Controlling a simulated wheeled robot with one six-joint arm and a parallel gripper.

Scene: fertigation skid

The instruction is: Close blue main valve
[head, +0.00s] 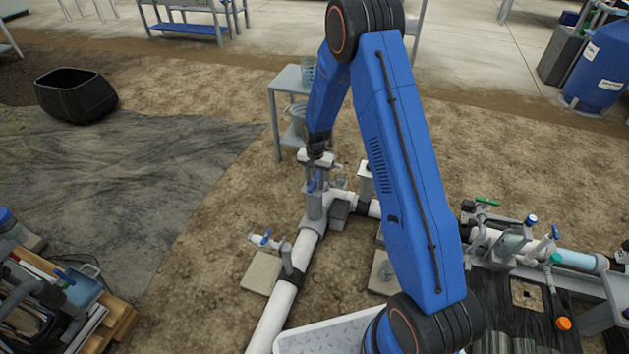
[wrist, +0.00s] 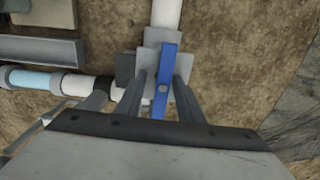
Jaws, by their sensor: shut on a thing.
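The blue main valve handle (head: 313,181) is a flat blue lever on top of a grey valve body (head: 315,203) in the white pipe, near the middle of the head view. In the wrist view the blue lever (wrist: 168,62) runs up and down the picture, roughly in line with the white pipe (wrist: 167,13) beyond it. My gripper (wrist: 162,74) reaches down over the valve, with grey fingers on both sides of the lever, shut on it. In the head view my gripper (head: 318,172) hides part of the lever.
A smaller blue-handled valve (head: 266,237) sits on a side branch at left. A grey stand (head: 292,78) with containers is behind my gripper. Pipework with several valves (head: 515,245) lies at right. A wooden pallet (head: 121,318) is at lower left. Open soil surrounds the pipe.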

